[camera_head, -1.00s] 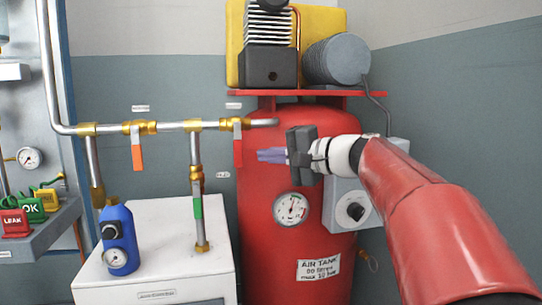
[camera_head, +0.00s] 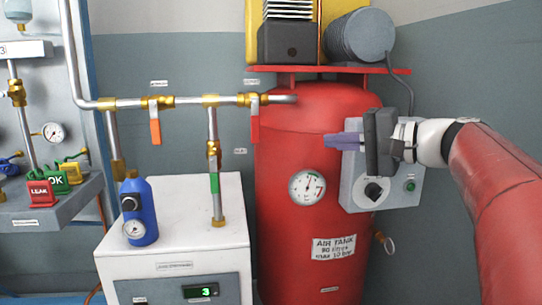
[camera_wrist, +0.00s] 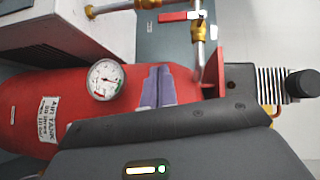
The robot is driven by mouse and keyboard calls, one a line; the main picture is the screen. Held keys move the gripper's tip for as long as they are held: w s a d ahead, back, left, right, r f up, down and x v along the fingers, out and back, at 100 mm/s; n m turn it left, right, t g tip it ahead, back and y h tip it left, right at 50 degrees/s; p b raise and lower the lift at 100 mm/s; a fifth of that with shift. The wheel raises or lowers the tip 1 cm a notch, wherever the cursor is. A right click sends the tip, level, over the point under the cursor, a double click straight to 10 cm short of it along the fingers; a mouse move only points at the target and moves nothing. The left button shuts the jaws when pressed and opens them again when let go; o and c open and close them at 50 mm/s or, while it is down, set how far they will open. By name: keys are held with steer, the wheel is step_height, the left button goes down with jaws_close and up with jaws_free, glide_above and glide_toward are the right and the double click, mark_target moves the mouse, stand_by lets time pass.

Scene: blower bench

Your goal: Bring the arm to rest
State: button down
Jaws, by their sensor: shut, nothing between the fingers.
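My gripper (camera_head: 345,140) is shut and empty, its purple fingers together and pointing left. In the head view it is in front of the right side of the red air tank (camera_head: 300,225) and the grey switch box (camera_head: 358,192). In the wrist view the shut fingers (camera_wrist: 157,88) show against the red tank (camera_wrist: 30,105), beside its round gauge (camera_wrist: 106,79). My arm reaches in from the right edge of the head view. I cannot tell how far the fingers are from the tank.
A pipe (camera_head: 185,103) with an orange-handled valve (camera_head: 155,130) and a red-handled valve (camera_head: 254,125) runs left of my gripper. A white dryer cabinet (camera_head: 180,225) with a blue bottle (camera_head: 140,212) stands lower left. A compressor (camera_head: 286,42) sits on top. The wall at right is bare.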

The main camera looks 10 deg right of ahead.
steer(key=s+a+f+n+g+h+p, duration=0.1)
steer(key=s+a+f+g+h, duration=0.1)
steer(key=s+a+f, duration=0.4)
steer(key=s+a+f+n+g+h+p, duration=0.1)
steer(key=s+a+f+g+h, duration=0.2)
steer(key=f, duration=0.5)
steer(key=s+d+f+n+g+h+p, duration=0.1)
steer(key=s+f+n+h, duration=0.4)
steer(key=s+f, duration=0.7)
steer(key=shift+d+n+h+p, duration=0.4)
steer(key=shift+d+h+p, duration=0.15)
steer(key=shift+d+h, duration=0.35)
steer(key=shift+d, duration=0.15)
